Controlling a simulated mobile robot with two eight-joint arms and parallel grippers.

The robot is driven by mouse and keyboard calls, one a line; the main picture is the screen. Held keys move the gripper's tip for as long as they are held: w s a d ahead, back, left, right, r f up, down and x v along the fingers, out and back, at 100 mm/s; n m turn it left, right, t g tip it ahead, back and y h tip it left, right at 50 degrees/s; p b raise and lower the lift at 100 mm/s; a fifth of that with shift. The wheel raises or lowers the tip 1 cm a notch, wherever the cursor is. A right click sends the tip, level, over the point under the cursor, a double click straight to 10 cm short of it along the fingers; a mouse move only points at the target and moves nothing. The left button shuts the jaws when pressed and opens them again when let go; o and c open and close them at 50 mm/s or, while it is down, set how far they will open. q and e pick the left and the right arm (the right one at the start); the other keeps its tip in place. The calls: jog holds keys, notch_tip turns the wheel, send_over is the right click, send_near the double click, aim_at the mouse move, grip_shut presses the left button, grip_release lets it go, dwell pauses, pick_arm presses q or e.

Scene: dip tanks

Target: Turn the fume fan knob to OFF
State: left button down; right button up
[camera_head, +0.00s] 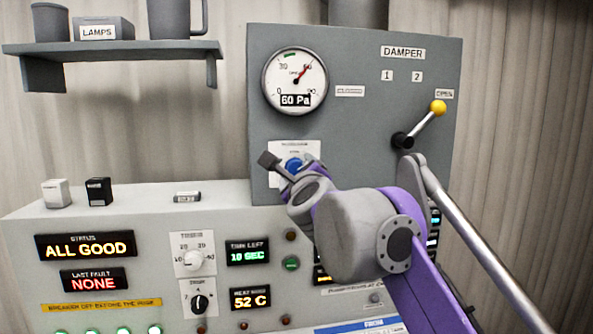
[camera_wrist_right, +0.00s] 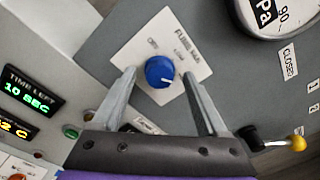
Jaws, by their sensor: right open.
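The fume fan knob (camera_head: 294,164) is a round blue knob on a white label plate on the grey upright panel, below the gauge. It also shows in the right wrist view (camera_wrist_right: 153,66), with a pale mark on its face; the small position labels beside it are too blurred to read surely. My right gripper (camera_head: 287,173) is in front of the plate and partly covers it in the head view. In the wrist view its open fingers (camera_wrist_right: 159,77) stand on either side of the knob, with gaps showing and nothing held. My left gripper is not in view.
A gauge (camera_head: 295,81) reading 60 Pa is above the knob. A damper lever with a yellow ball (camera_head: 438,107) juts out at the right, by the OPEN label. The lower console has a timer knob (camera_head: 194,261), a black knob (camera_head: 199,303) and displays. A shelf (camera_head: 110,48) hangs upper left.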

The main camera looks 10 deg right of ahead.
jog(key=shift+w, duration=0.35)
grip_shut()
